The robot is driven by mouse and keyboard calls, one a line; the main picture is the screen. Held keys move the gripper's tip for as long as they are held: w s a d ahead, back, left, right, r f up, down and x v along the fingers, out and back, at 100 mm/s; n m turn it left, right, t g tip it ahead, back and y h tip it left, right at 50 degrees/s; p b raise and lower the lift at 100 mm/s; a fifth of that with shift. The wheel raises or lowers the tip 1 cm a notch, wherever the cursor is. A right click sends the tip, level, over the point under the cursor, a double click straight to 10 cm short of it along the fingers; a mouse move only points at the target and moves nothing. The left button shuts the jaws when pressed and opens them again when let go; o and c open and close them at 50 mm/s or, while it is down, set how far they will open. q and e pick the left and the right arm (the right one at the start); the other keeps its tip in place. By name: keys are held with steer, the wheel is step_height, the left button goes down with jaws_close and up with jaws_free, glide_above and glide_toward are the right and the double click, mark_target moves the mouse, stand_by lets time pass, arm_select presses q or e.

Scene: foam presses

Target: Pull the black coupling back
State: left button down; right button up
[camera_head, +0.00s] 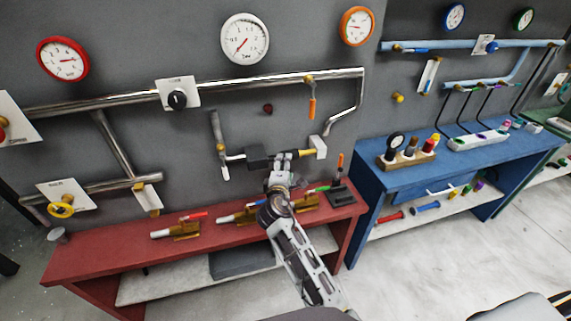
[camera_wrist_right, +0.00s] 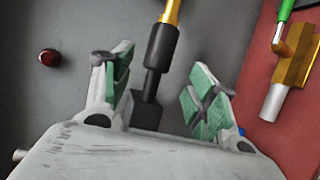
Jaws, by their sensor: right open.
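The black coupling (camera_wrist_right: 160,48) is a dark cylinder in line with a brass-coloured rod (camera_wrist_right: 172,10) in the right wrist view. A narrower black neck and a dark block (camera_wrist_right: 147,110) follow below it. My right gripper (camera_wrist_right: 158,72) is open, with its green-padded fingers on either side of this line and gaps showing on both sides. In the head view my right gripper (camera_head: 281,160) is at the wall fitting, between a black block (camera_head: 258,156) and a brass part (camera_head: 304,153); it hides much of the coupling there. My left gripper is not in view.
A red bench (camera_head: 100,262) below the fitting carries several brass valves with coloured handles. A pale block (camera_head: 319,147) ends the fitting on the right. A dark red knob (camera_head: 267,109) is on the wall above. A blue bench (camera_head: 375,185) stands to the right.

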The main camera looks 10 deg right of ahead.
steer(key=shift+v, duration=1.8)
